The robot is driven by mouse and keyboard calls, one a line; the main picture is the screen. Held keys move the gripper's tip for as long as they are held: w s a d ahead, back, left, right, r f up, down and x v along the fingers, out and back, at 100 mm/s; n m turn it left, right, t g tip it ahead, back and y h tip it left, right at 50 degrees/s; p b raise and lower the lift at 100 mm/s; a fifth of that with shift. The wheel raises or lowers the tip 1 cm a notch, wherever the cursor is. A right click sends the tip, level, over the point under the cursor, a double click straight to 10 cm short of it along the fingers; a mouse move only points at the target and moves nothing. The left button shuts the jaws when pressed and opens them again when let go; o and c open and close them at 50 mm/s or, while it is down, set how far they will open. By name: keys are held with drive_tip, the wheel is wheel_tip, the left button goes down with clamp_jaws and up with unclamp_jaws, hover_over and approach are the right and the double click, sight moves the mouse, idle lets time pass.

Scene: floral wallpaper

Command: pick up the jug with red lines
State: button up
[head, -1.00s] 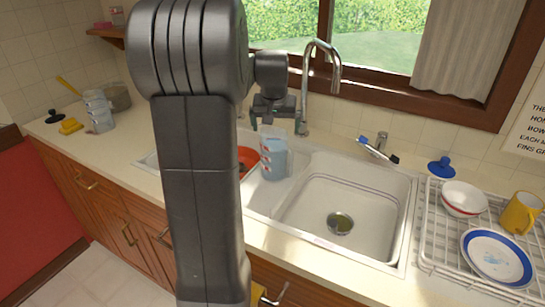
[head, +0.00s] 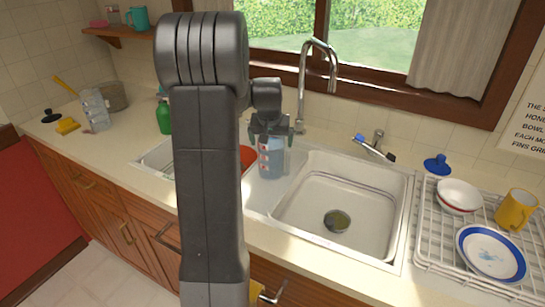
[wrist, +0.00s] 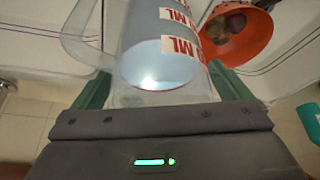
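A clear jug with red marks (head: 271,160) stands upright on the ledge between the two sink basins. In the wrist view the jug (wrist: 160,65) fills the middle, with red lettering on its wall and its handle at the upper left. My gripper (head: 271,136) is over the top of the jug in the head view. Its green fingers are spread, one on each side of the jug. Whether either finger touches the jug is hard to tell. The jug's upper part is partly hidden by the gripper in the head view.
A red-orange bowl (wrist: 238,28) lies in the left basin beside the jug. The faucet (head: 304,85) rises close behind. The right basin (head: 345,195) is mostly clear. A dish rack (head: 425,225) stands at right. Another clear container (head: 97,112) stands on the far-left counter.

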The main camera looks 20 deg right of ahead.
drive_tip(key=c, duration=1.8)
drive_tip(key=shift+r, duration=0.1)
drive_tip(key=shift+c, duration=0.4)
